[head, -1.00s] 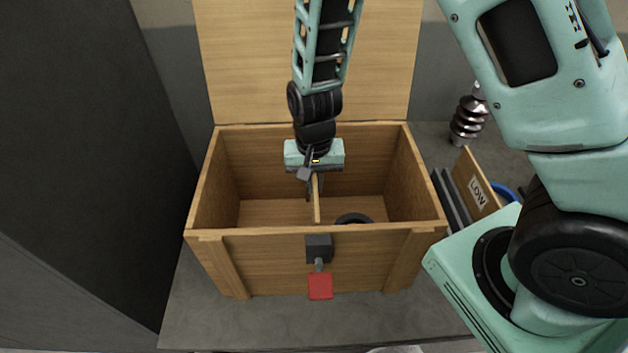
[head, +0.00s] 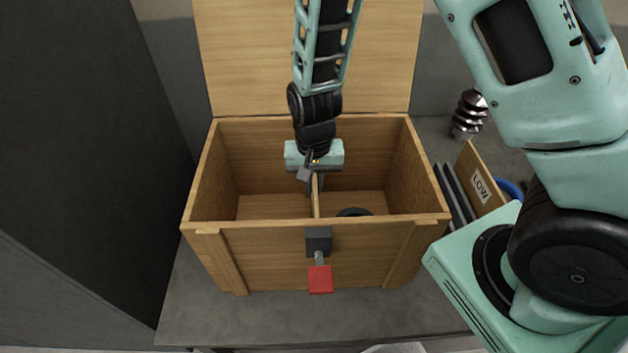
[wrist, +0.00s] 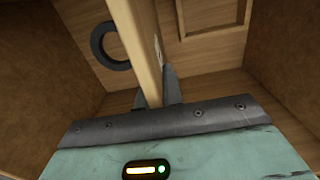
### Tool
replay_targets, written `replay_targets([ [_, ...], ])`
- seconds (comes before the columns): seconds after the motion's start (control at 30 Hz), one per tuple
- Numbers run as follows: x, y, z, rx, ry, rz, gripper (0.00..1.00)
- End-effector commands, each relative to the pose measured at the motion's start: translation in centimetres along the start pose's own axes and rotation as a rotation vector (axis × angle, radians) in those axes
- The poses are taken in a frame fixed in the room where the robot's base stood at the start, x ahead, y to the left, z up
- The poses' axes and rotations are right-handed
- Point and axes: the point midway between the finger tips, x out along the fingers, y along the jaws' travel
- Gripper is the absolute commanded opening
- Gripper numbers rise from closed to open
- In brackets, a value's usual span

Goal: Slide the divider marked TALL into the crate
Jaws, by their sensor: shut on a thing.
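The divider's lower edge is hidden behind the crate's front wall. I cannot tell whether its ends sit in slots.
A dark ring (head: 353,212) lies on the crate floor beside the divider. The raised lid (head: 250,60) stands behind. A red tag (head: 320,279) hangs at the front latch. Right of the crate are a board marked LOW (head: 482,182), dark panels and a ribbed insulator (head: 469,114).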

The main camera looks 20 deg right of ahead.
Motion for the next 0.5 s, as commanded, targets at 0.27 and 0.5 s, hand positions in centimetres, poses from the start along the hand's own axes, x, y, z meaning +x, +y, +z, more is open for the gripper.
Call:
replay_targets([
  [0.27, 0.7, 0.0, 0.0, 0.0, 0.0, 0.0, 0.0],
  [0.5, 1.3, 0.0, 0.0, 0.0, 0.0, 0.0, 0.0],
])
